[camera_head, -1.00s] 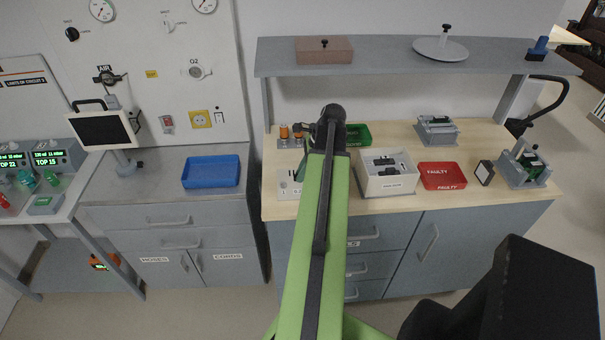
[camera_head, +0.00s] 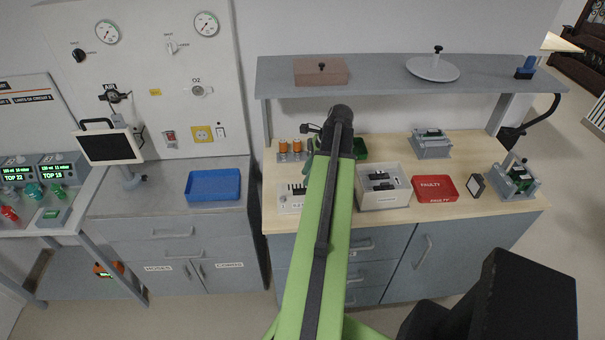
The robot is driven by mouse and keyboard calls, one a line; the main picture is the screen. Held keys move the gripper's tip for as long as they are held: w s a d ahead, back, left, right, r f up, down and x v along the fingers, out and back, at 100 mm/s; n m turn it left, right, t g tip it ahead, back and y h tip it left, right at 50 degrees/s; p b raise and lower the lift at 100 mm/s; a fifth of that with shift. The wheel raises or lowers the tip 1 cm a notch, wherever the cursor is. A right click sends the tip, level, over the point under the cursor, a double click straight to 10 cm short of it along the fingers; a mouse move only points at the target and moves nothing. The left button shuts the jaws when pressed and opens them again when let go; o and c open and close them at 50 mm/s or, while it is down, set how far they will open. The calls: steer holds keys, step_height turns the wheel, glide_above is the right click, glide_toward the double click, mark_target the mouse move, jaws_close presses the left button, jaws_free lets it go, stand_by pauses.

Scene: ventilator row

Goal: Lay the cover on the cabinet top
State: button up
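Two lids with black knobs sit on the grey wall shelf: a flat brown rectangular cover (camera_head: 321,73) and a round grey cover (camera_head: 433,69). I cannot tell which one the task means. The grey cabinet top (camera_head: 222,172) is at the left, with a blue tray (camera_head: 213,185) on its right part and bare surface around it. My green arm reaches forward over the wooden bench, right of the cabinet. My gripper (camera_head: 311,150) is mostly hidden behind the arm's end, over the bench's left part. Its fingers and anything between them cannot be made out.
A monitor (camera_head: 110,147) on a stand occupies the cabinet's left side. The bench holds orange-topped cylinders (camera_head: 290,146), a white box (camera_head: 383,189), a red FAULTY tray (camera_head: 434,188) and fixtures. The shelf (camera_head: 388,78) overhangs the bench's back. A ventilator table stands far left.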

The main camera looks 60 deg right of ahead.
steer(key=p+v, duration=0.3)
steer(key=v, duration=0.2)
steer(key=shift+r, duration=0.1)
steer(key=w+a+f+n+g, duration=0.1)
steer(key=w+a+n+g, duration=0.2)
steer(key=w+a+n, duration=1.3)
steer(key=w+a+n+h, duration=0.1)
steer(key=w+a+n, duration=0.2)
steer(key=a, duration=0.9)
steer(key=w+a+n+h, duration=0.1)
steer(key=a+n, duration=0.4)
steer(key=a, duration=0.7)
steer(key=w+a+n, duration=0.4)
steer(key=a, duration=0.9)
steer(key=shift+w+f+n+g+h, duration=0.3)
steer(key=shift+f+n+g+h, duration=0.1)
steer(key=shift+f, duration=0.05)
steer(key=shift+a, duration=0.1)
